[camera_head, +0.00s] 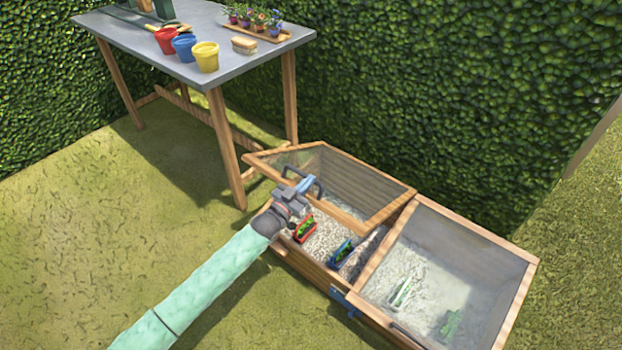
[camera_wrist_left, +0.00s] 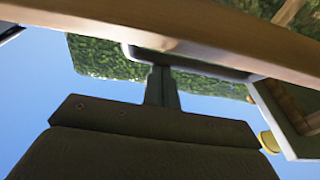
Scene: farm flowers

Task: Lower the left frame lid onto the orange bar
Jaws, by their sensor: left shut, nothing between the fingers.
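The left frame lid (camera_head: 343,217), a wooden frame with a clear pane, stands partly raised and tilted over the left half of the cold frame. My left gripper (camera_head: 308,183) is shut and empty at the lid's front rail, close to a dark handle. In the left wrist view the lid's wooden rail (camera_wrist_left: 130,25) crosses above my shut gripper (camera_wrist_left: 162,80), and the dark handle (camera_wrist_left: 200,66) is just behind the fingers. I cannot tell whether they touch. I cannot make out the orange bar; the lid and arm cover part of the box. My right gripper is out of view.
The right lid (camera_head: 528,285) lies closed over its half. Inside the left half are a red pot tray (camera_head: 303,230), a blue one (camera_head: 341,253) and pale gravel. A grey table (camera_head: 130,40) with colored pots stands behind left. A hedge (camera_head: 440,100) closes the back.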

